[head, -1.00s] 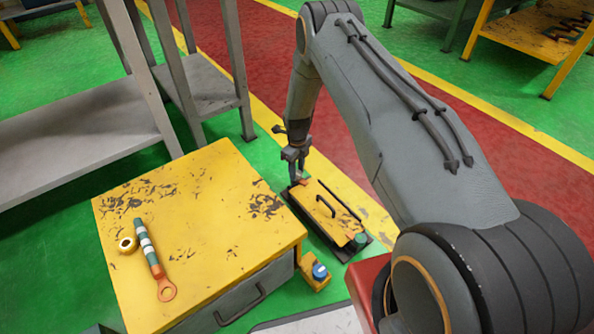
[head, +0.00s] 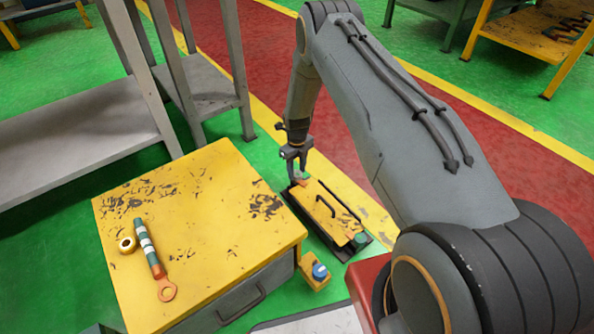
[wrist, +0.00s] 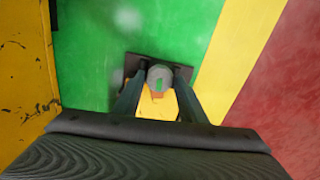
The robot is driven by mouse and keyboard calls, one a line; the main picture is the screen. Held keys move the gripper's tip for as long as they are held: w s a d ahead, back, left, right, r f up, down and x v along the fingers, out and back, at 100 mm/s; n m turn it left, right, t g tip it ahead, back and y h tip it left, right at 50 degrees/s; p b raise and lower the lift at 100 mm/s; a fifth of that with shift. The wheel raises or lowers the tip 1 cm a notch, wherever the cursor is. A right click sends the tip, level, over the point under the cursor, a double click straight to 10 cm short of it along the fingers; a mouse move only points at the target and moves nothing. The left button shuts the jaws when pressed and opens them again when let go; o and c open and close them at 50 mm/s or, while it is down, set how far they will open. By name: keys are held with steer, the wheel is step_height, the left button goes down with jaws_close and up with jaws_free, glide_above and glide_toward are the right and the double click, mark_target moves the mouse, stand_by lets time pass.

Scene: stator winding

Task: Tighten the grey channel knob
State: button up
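The yellow channel box (head: 325,212) with a dark carry handle lies on a dark base on the green floor, right of the yellow cabinet. My gripper (head: 298,176) points down at the box's far end. In the wrist view, the round grey knob (wrist: 160,75) sits between the fingertips of my gripper (wrist: 160,72). The fingers look closed against its two sides, and an orange patch (wrist: 157,95) shows just below it. In the head view my fingers mostly hide the grey knob. A teal knob (head: 361,239) is at the box's near end.
The yellow cabinet (head: 200,215) holds a gold ring (head: 127,245) and a banded tool with an orange ring end (head: 150,252). A small yellow block with a blue knob (head: 320,271) stands by its near right corner. Grey shelving (head: 90,140) is at left.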

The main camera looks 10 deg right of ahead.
mark_target(297, 173)
steer(key=shift+o, duration=1.3)
steer(key=shift+r, duration=0.1)
step_height(297, 173, up, 8)
steer(key=p, duration=0.3)
steer(key=shift+f, duration=0.2)
